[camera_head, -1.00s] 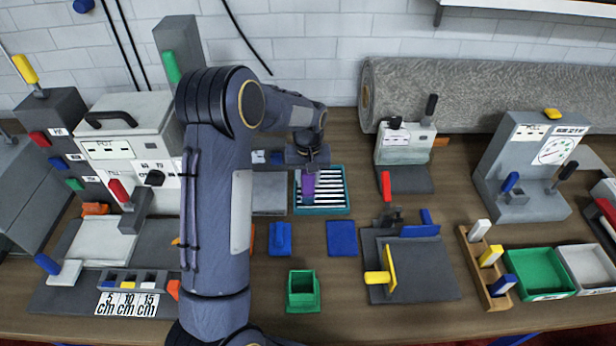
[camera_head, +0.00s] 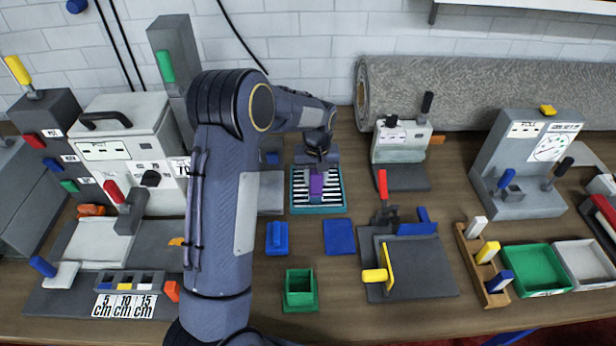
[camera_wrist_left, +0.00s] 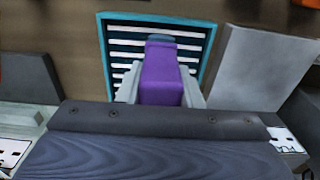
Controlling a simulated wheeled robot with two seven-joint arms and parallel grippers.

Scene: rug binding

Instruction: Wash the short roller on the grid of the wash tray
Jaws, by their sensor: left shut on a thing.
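The wash tray (camera_head: 320,210) has a teal rim and a grid of white bars over a dark bed. It stands mid-table and also shows in the left wrist view (camera_wrist_left: 209,55). My left gripper (camera_head: 317,176) is shut on the purple handle (camera_head: 316,186) of the short roller, over the tray's grid. In the left wrist view the purple handle (camera_wrist_left: 162,75) sits between the fingers, with a blue-grey end (camera_wrist_left: 160,38) beyond it against the grid. I cannot tell for sure whether that end touches the bars. My right gripper is not in view.
A grey plate (camera_head: 271,192) lies left of the tray. A blue block (camera_head: 277,238), a flat blue pad (camera_head: 339,237) and a green holder (camera_head: 300,290) lie in front. A rolled rug (camera_head: 480,92) lies behind.

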